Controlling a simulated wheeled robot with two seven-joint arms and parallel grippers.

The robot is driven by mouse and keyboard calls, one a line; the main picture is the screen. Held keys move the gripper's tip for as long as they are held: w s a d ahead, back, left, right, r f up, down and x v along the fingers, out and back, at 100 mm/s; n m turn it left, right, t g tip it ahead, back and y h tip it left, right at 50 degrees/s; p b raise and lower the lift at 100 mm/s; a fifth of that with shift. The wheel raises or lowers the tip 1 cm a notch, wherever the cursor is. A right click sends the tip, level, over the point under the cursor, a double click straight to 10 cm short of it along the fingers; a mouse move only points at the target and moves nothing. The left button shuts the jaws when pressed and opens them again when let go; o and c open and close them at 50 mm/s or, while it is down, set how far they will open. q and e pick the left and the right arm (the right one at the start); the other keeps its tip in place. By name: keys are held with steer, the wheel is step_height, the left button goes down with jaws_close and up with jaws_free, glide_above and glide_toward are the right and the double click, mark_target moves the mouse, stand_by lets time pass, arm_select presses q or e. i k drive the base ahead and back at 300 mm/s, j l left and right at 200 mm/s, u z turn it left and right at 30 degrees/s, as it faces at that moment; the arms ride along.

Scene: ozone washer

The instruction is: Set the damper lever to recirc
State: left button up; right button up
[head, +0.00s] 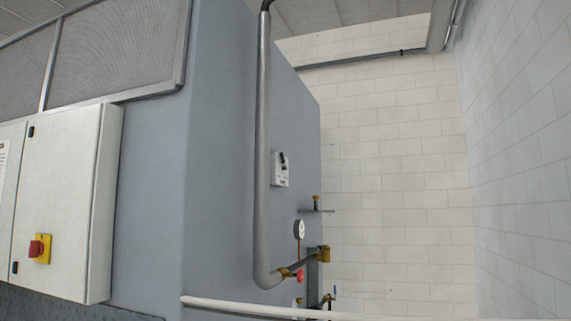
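No part is clearly readable as the damper lever, and no "recirc" marking can be read. A small white plate with a black handle or switch (281,168) is on the side of the blue-grey washer housing (222,150), right of a vertical grey pipe. Its lettering is too small to read. Neither of my grippers is in view.
A white rail (400,316) crosses the bottom. A cabinet (60,200) with a red-yellow switch (39,248) is left. A block wall (400,150) stands behind.

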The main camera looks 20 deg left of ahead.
mark_target(284, 168)
steer(key=i+j+z, duration=0.3)
steer(key=i+j, duration=0.15)
steer(key=i+j+z, duration=0.3)
steer(key=i+j, duration=0.3)
steer(key=i+j+z, duration=0.3)
steer(key=i+j, duration=0.15)
steer(key=j, duration=0.25)
